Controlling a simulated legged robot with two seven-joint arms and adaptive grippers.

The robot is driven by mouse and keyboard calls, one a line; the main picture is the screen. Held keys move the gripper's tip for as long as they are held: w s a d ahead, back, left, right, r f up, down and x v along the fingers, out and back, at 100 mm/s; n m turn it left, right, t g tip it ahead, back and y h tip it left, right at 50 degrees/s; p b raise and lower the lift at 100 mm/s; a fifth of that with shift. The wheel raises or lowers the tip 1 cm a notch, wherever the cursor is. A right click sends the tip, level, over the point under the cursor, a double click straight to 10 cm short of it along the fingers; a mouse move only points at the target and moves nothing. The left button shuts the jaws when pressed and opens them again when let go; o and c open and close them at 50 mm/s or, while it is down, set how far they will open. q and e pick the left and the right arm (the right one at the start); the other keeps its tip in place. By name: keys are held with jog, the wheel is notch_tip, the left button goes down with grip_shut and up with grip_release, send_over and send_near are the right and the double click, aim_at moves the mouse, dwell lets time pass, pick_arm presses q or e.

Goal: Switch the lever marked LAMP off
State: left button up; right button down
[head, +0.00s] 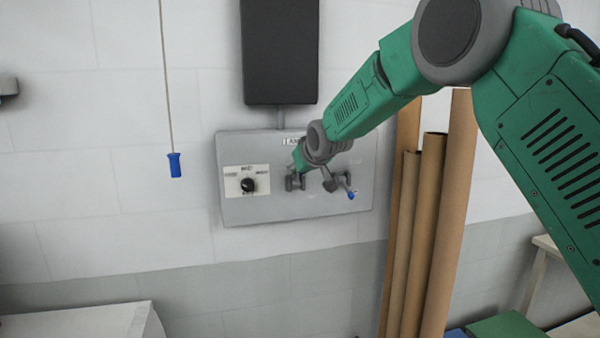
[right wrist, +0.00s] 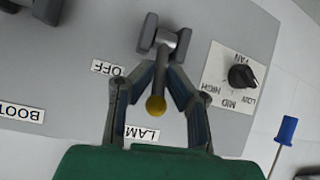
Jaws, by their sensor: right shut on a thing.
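The lamp lever (right wrist: 182,45) is a grey lever with a yellow knob (right wrist: 155,106), mounted on the grey panel (head: 235,210). In the right wrist view, which is upside down, its knob end points towards the LAMP label (right wrist: 141,133). An OFF label (right wrist: 107,67) sits beside the lever. My right gripper (right wrist: 165,72) is shut on this lever, with one finger on each side of its rod. In the head view the lever's pivot (head: 294,183) shows, but my gripper hides the knob. My left gripper is not in view.
A second lever with a blue knob (head: 351,195) stands close to the right. The FAN dial (head: 248,185) is on the panel's left. A cord with a blue handle (head: 174,165) hangs further left. Tall brown rolls (head: 425,230) stand right of the panel, below my arm.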

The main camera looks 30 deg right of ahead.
jog(key=shift+w+d+r, duration=0.15)
jog(key=shift+w+r, duration=0.15)
jog(key=shift+r, duration=0.35)
jog(key=c, duration=1.7)
grip_release()
jog(key=shift+o, duration=1.1)
jog(key=shift+w+f, duration=0.25)
jog(key=shift+f, duration=0.15)
jog(key=shift+s+r, duration=0.15)
jog(key=shift+s, duration=0.15)
jog(key=v, duration=1.1)
jog(key=shift+r, duration=0.25)
